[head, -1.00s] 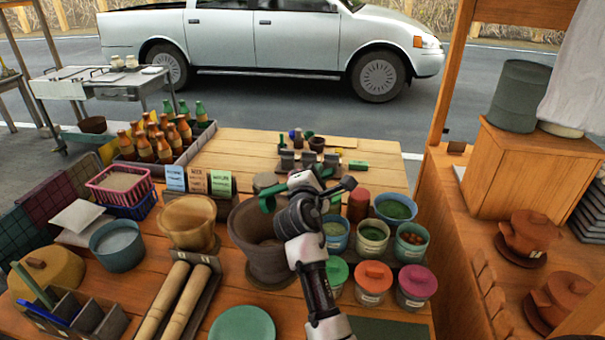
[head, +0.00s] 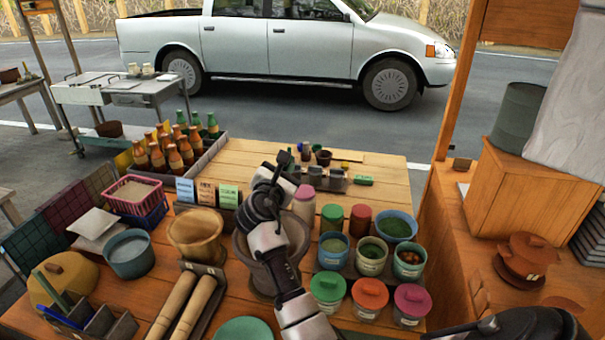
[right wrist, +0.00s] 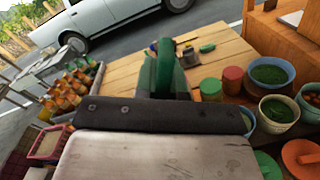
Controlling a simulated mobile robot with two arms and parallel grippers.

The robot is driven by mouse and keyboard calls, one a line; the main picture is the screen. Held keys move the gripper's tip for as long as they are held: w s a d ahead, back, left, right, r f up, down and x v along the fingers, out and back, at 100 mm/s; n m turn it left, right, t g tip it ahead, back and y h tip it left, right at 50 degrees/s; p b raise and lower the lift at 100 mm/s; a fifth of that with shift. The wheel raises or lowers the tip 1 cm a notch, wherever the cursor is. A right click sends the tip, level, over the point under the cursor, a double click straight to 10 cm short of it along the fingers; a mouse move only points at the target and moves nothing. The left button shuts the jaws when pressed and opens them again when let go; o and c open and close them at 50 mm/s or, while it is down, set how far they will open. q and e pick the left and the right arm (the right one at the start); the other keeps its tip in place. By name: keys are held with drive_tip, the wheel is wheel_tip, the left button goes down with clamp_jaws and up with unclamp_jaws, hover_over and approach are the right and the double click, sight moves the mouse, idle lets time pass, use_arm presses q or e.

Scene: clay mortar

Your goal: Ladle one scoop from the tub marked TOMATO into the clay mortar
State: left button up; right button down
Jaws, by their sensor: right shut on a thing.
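The brown clay mortar (head: 243,252) stands mid-table, partly hidden by my right arm. My right gripper (head: 275,178) is above its far rim, shut on a green handle (head: 285,160), likely the ladle's. The handle also shows upright in the right wrist view (right wrist: 165,75); its lower end is hidden. Three open tubs stand right of the mortar: a blue one (head: 333,262), a pale one (head: 371,268) and a green one (head: 409,270) with red bits among green inside. Their labels are too small to read, so I cannot tell which says TOMATO. My left gripper is out of view.
Lidded tubs with green (head: 328,286), red (head: 370,292) and pink (head: 412,300) lids stand in front of the open ones. A tan mortar (head: 197,240) and two wooden pestles (head: 185,310) are at left. Small jars (head: 332,218) stand behind the tubs.

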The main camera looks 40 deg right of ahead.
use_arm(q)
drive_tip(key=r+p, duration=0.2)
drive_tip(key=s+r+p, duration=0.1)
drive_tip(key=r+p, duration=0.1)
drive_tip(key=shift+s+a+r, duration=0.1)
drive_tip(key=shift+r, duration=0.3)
use_arm(e)
drive_tip(key=w+a+n, duration=0.5)
drive_tip(key=w+n, duration=0.1)
drive_tip(key=w, duration=0.1)
drive_tip(key=shift+w+a+f+n, duration=0.15)
drive_tip(key=shift+w+a+n, duration=0.15)
drive_tip(key=shift+n, duration=0.1)
drive_tip(key=c, duration=1.8)
unclamp_jaws()
